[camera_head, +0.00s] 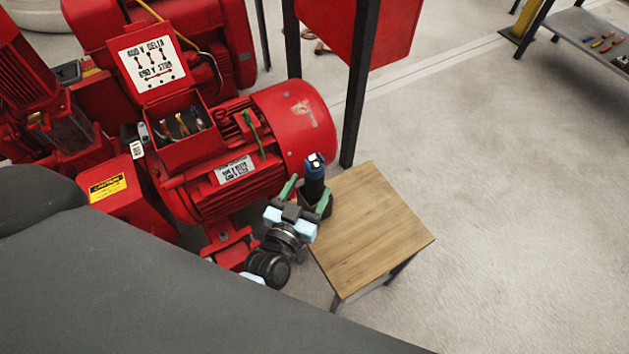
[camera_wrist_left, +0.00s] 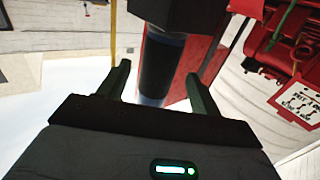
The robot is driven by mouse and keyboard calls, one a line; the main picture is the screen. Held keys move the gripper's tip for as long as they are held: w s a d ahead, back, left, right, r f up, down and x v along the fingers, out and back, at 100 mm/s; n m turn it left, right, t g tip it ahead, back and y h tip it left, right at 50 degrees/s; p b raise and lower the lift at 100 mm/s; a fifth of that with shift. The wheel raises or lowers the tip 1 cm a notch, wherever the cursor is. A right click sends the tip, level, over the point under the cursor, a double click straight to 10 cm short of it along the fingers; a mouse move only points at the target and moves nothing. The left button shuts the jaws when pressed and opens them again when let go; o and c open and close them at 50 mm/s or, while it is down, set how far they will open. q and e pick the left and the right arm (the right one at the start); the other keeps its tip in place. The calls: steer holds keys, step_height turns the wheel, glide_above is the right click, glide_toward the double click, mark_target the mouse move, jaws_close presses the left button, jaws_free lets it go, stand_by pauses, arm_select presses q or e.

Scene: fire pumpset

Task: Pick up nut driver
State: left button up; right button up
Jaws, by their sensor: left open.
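In the left wrist view, a dark cylinder with a blue band, which looks like the nut driver (camera_wrist_left: 161,68), lies between the open fingers of the left gripper (camera_wrist_left: 155,74). I cannot tell whether either finger touches it. The lower end of the driver is hidden. My right gripper is not in view.
The wooden stool top (camera_head: 370,235) is otherwise bare. A red motor (camera_head: 225,165) with an open terminal box (camera_head: 180,128) stands close to the left. A dark post (camera_head: 360,90) rises behind the stool. A grey shelf (camera_head: 590,35) with small tools is far right. Floor on the right is clear.

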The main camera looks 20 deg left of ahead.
arm_select(q)
steer(key=w, duration=0.5)
steer(key=shift+d+r, duration=0.1)
steer(key=shift+d, duration=0.05)
steer(key=c, duration=1.1)
steer(key=shift+c, duration=0.2)
